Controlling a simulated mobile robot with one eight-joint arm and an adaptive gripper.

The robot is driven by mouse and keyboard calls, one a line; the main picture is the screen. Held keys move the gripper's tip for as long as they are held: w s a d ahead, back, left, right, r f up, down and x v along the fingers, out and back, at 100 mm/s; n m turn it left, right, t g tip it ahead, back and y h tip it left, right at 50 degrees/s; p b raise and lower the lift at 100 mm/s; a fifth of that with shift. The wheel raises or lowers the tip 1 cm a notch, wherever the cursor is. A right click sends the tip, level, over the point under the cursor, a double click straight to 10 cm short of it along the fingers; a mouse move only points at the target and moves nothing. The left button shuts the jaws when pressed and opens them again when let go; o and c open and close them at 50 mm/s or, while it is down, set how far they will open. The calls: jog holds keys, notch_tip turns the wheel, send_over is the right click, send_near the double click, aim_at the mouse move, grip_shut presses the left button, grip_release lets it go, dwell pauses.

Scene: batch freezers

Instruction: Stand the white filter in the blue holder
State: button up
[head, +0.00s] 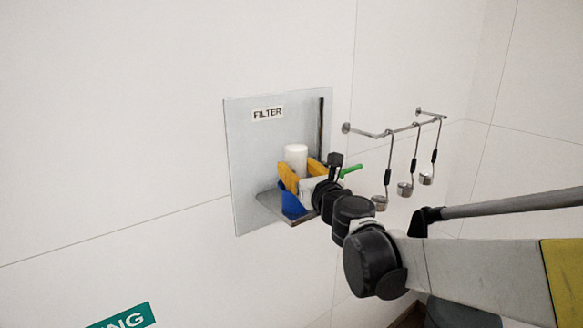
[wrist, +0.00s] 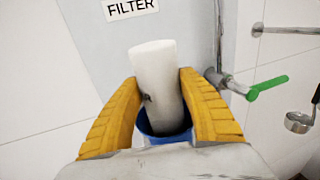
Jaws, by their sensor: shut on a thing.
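The white filter (head: 296,157) is a white cylinder standing near upright at the wall panel labelled FILTER. In the wrist view the filter (wrist: 157,85) has its lower end within the rim of the blue holder (wrist: 150,136). The blue holder (head: 290,203) sits on the panel's small grey shelf. My gripper (wrist: 158,100) has its two yellow fingers on either side of the filter, shut on it.
A pipe with a green valve handle (wrist: 267,86) is close to the right of the filter. Several ladles (head: 405,188) hang from a wall rail (head: 400,128) further right. The grey panel (head: 245,150) is right behind the holder. The wall to the left is bare.

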jog(key=shift+f+b, duration=0.3)
jog(key=shift+f, duration=0.05)
jog(key=o, duration=1.4)
jog(key=shift+c, duration=0.2)
jog(key=shift+r, duration=0.1)
